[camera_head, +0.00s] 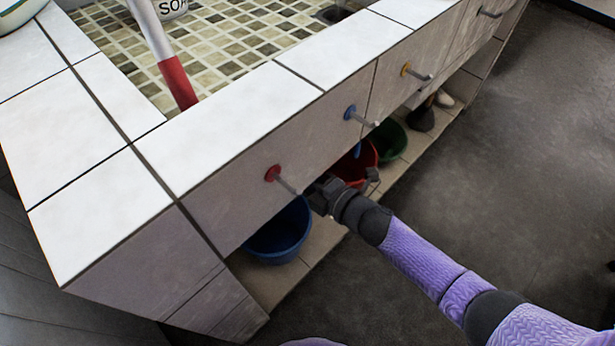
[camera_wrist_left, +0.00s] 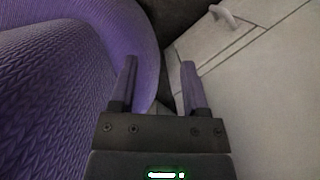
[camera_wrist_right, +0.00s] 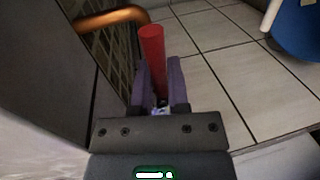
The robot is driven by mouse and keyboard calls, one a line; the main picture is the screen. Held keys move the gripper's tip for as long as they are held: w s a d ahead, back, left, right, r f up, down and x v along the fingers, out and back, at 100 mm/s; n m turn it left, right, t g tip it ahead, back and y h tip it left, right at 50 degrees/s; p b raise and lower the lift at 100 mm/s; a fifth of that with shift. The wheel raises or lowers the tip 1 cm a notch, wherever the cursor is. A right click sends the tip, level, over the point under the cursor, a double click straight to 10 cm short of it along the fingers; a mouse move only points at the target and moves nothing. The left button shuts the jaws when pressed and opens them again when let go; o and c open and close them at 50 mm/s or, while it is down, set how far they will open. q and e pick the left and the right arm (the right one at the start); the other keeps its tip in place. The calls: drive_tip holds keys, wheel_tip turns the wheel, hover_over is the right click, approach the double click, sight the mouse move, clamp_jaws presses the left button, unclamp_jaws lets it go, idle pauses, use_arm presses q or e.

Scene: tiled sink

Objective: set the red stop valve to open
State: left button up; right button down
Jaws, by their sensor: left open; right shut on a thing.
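The red stop valve (camera_head: 272,174) is on the front panel below the counter top. Its thin grey lever (camera_head: 287,186) sticks out from the red hub and points down and right in the head view. My right gripper (camera_head: 314,190) is at the lever's outer end and shut on it. In the right wrist view the right fingers (camera_wrist_right: 158,95) are close together, with a small pale piece between them. A red rod (camera_wrist_right: 152,55) shows just beyond them; I cannot tell what it is. My left gripper (camera_wrist_left: 158,75) is open and empty in the left wrist view, outside the head view.
A blue valve (camera_head: 350,112) and a yellow valve (camera_head: 405,70) are farther along the panel. A blue tub (camera_head: 278,235), a red tub (camera_head: 355,163) and a green tub (camera_head: 388,142) stand below. The floor (camera_head: 520,190) at right is largely clear.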

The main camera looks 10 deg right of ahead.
idle(0.4)
drive_tip(key=c, duration=0.6)
unclamp_jaws()
drive_tip(key=shift+c, duration=0.2)
drive_tip(key=shift+s+r, duration=0.1)
drive_tip(key=p+v, duration=0.4)
drive_tip(key=v, duration=0.5)
drive_tip(key=shift+s+d, duration=0.2)
drive_tip(key=shift+s, duration=0.1)
drive_tip(key=shift+d, duration=0.1)
